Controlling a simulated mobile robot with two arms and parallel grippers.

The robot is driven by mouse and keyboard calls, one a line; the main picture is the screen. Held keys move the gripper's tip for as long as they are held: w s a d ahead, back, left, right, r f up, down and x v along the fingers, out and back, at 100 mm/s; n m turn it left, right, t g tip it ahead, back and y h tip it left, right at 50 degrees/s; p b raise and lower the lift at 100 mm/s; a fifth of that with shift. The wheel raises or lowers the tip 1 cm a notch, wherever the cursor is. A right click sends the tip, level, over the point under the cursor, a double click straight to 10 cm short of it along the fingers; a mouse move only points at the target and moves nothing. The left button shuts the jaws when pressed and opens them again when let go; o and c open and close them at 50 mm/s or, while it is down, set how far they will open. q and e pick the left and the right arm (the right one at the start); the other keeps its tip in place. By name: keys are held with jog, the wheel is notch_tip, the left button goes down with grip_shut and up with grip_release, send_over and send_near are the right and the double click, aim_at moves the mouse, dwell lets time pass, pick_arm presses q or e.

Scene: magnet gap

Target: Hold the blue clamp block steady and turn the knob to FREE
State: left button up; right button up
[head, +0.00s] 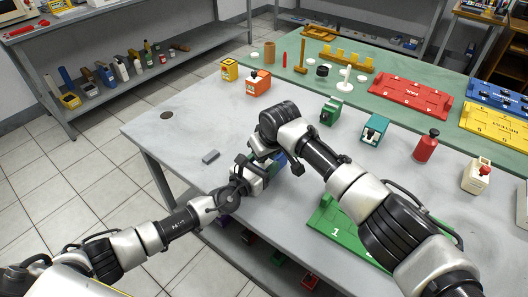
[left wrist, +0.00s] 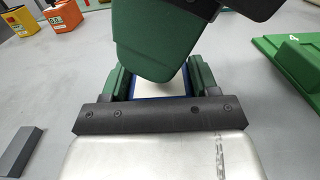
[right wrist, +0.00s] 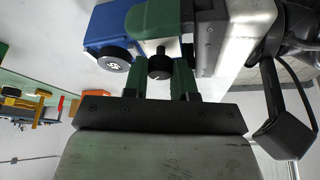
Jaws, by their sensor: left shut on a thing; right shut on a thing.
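The blue clamp block (head: 281,159) is near the middle of the grey table, mostly hidden by my grippers in the head view. In the left wrist view the block (left wrist: 160,88), with a pale top and blue edges, sits between the green fingers of my left gripper (left wrist: 160,80), which is shut on it. In the right wrist view the block (right wrist: 108,28) shows a round black disc with a white mark. My right gripper (right wrist: 160,74) is shut on the small black knob (right wrist: 159,63) beside the block. The knob's pointer and the FREE mark cannot be read.
A small grey bar (head: 210,157) lies left of my grippers. A green numbered tray (head: 325,222) is at the near right. Green (head: 331,111) and teal (head: 375,128) blocks, a red bottle (head: 425,147) and a cream container (head: 475,176) stand to the right.

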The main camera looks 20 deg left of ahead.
dwell(0.3)
jog(key=o, duration=0.7)
jog(key=shift+c, duration=0.2)
jog(key=v, duration=1.2)
